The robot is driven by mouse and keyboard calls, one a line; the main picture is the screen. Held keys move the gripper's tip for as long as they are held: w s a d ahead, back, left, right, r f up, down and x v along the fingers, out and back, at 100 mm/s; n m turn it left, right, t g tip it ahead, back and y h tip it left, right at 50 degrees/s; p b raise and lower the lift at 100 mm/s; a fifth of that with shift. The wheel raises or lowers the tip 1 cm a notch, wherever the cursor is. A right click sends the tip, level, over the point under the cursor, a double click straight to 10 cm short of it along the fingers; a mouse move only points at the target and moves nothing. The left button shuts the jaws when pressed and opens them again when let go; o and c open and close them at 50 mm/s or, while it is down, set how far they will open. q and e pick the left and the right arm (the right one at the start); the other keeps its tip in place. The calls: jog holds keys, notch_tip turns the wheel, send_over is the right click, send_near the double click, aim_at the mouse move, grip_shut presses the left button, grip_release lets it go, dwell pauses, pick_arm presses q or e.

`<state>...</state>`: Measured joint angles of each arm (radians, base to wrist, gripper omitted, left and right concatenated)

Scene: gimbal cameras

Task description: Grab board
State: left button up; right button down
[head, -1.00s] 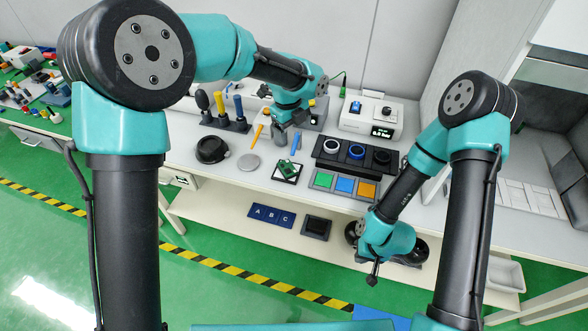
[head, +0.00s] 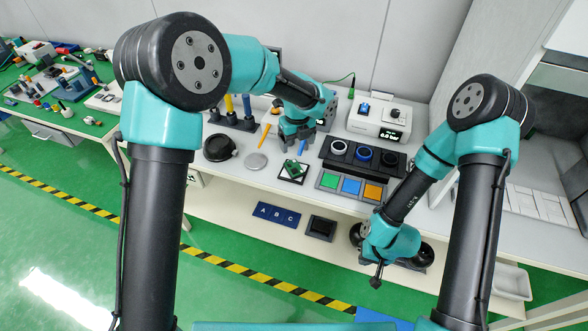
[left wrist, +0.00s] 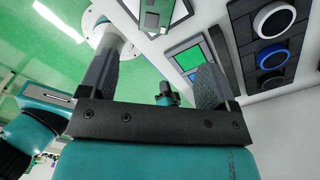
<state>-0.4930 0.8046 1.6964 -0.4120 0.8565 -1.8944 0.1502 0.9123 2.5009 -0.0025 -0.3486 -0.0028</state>
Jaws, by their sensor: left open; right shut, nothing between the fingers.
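The green board (head: 294,169) sits on a small black-and-white square base on the white bench. It also shows at the top edge of the left wrist view (left wrist: 152,14), where it is partly cut off. My left gripper (head: 291,147) is open and empty, pointing down just behind the board in the head view. In the left wrist view its two fingers (left wrist: 155,78) stand wide apart, with the board beyond them and not between them. My right gripper (head: 376,283) is shut and empty, low in front of the bench, far from the board.
Green, blue and orange squares (head: 351,187) and a black holder with rings (head: 363,157) lie right of the board. A round metal disc (head: 255,161) and a black bowl (head: 219,148) lie left. A white meter box (head: 379,119) stands behind. The lower shelf holds an ABC plate (head: 276,215).

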pick_arm(q)
send_over(294, 168)
jog(key=d, duration=0.1)
notch_tip(294, 168, down, 6)
jog(key=shift+f, duration=0.2)
jog(key=shift+f, duration=0.15)
jog(key=shift+a+f, duration=0.2)
jog(key=shift+f, duration=1.05)
jog(key=shift+a+f, duration=0.2)
jog(key=shift+f, duration=1)
jog(key=shift+c, duration=0.5)
jog(key=c, duration=1)
jog(key=shift+r, duration=0.15)
